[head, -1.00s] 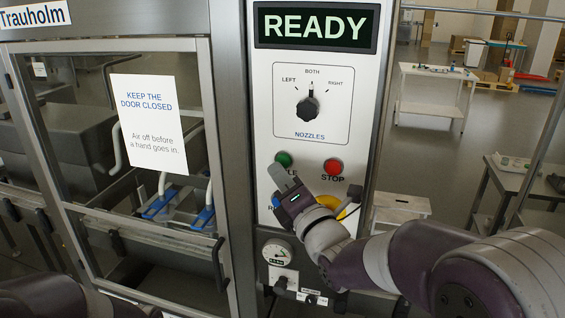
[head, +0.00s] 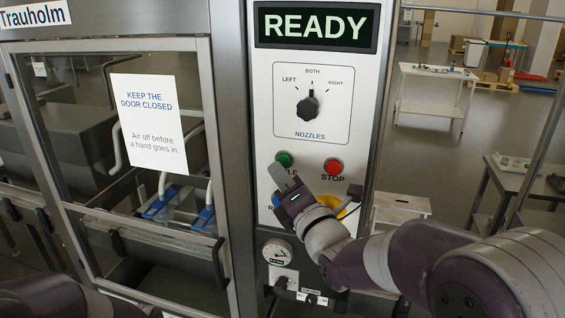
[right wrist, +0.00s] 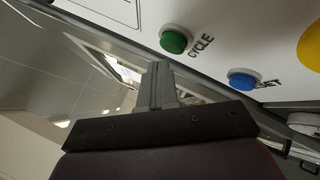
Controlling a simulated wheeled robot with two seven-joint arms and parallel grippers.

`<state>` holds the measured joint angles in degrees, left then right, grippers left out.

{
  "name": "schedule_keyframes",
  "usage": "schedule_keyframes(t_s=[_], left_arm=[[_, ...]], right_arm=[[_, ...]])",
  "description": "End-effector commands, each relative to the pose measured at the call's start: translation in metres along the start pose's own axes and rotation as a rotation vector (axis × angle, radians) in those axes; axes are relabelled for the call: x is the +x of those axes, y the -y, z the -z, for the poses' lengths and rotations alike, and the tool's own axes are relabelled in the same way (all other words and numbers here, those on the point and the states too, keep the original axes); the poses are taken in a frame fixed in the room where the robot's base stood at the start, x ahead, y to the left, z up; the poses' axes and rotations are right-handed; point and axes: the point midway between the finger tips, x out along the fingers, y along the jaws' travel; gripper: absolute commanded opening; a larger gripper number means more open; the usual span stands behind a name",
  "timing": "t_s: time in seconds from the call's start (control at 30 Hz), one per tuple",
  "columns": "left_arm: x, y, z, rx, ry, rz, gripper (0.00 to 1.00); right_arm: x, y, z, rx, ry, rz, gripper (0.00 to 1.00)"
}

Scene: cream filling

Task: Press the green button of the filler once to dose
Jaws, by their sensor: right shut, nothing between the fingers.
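The filler's green button (head: 284,159) is on the white panel below the nozzle dial, and its display reads READY. It also shows in the right wrist view as a green button (right wrist: 174,40) labelled CYCLE. My right gripper (head: 277,173) is shut and empty, its fingertips just below and left of the green button in the head view. In the right wrist view the shut fingers (right wrist: 158,85) stand left of and below the button, with a visible gap in the picture. My left gripper is not in view.
The red STOP button (head: 333,167) is right of the green one. A blue button (right wrist: 243,79) and a yellow part (right wrist: 311,46) show in the right wrist view. The nozzle dial (head: 308,106) points to BOTH. The glazed door (head: 75,150) is left of the panel.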

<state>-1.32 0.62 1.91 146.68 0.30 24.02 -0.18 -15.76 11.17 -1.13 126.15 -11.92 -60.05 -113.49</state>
Motion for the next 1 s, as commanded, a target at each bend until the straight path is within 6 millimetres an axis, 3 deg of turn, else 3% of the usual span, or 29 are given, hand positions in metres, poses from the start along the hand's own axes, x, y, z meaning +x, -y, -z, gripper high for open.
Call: schedule_keyframes(t_s=[0.2, 1.0], left_arm=[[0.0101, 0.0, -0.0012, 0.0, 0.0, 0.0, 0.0], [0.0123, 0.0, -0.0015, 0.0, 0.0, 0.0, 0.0]], right_arm=[[0.004, 0.0052, -0.0023, -0.001, 0.0, -0.001, 0.0], [0.0086, 0.0069, -0.0064, 0.0, 0.0, 0.001, 0.0]])
